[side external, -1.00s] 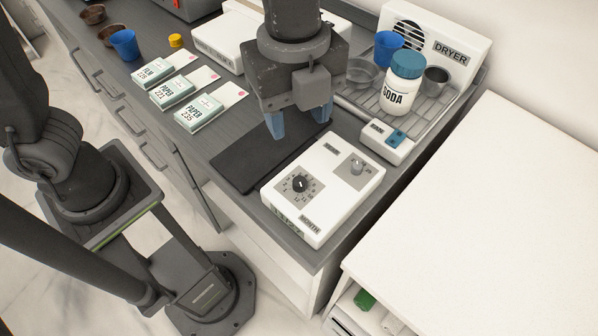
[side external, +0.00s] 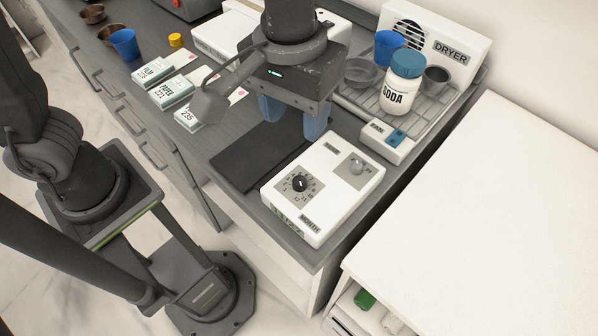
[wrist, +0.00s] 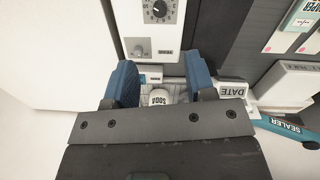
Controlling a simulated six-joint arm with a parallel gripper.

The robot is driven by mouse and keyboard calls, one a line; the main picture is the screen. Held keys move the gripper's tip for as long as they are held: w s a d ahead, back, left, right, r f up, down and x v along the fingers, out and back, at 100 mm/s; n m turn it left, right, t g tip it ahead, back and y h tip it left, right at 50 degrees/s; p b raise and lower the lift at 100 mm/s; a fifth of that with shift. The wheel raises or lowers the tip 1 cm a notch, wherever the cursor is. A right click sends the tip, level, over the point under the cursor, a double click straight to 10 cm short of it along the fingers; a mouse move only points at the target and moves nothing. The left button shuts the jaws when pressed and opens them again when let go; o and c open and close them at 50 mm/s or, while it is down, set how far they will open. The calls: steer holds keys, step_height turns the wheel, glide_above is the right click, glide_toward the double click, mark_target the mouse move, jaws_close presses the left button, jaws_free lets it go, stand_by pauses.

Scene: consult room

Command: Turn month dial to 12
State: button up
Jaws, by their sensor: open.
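The white box (side external: 335,205) labelled MONTH stands near the front corner of the grey counter. Its black month dial (side external: 300,183) sits on a grey plate ringed with numbers; the setting is too small to read surely. The dial also shows at the top of the wrist view (wrist: 158,10). A smaller grey knob (side external: 356,166) is on the same box, and in the wrist view (wrist: 138,49). My gripper (side external: 293,118) is open and empty, its blue fingers pointing down behind the box, apart from the dial. Both fingers show in the wrist view (wrist: 161,85).
A dark mat (side external: 245,160) lies left of the box. Behind stand a white SODA jar (side external: 397,96) with a blue lid, a blue cup (side external: 388,48) and the DRYER (side external: 450,50) with its rack. PAPER and FILM boxes (side external: 172,92) lie to the left.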

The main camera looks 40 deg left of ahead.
mark_target(299, 180)
steer(key=f, duration=1.3)
steer(key=shift+d+f, duration=0.3)
steer(key=shift+f, duration=0.1)
steer(key=c, duration=0.9)
steer(key=m, duration=0.5)
steer(key=o, duration=0.9)
steer(key=shift+w+r, duration=0.1)
steer(key=shift+r, duration=0.05)
step_height(299, 180, up, 14)
steer(key=shift+a+f, duration=0.2)
steer(key=shift+a, duration=0.1)
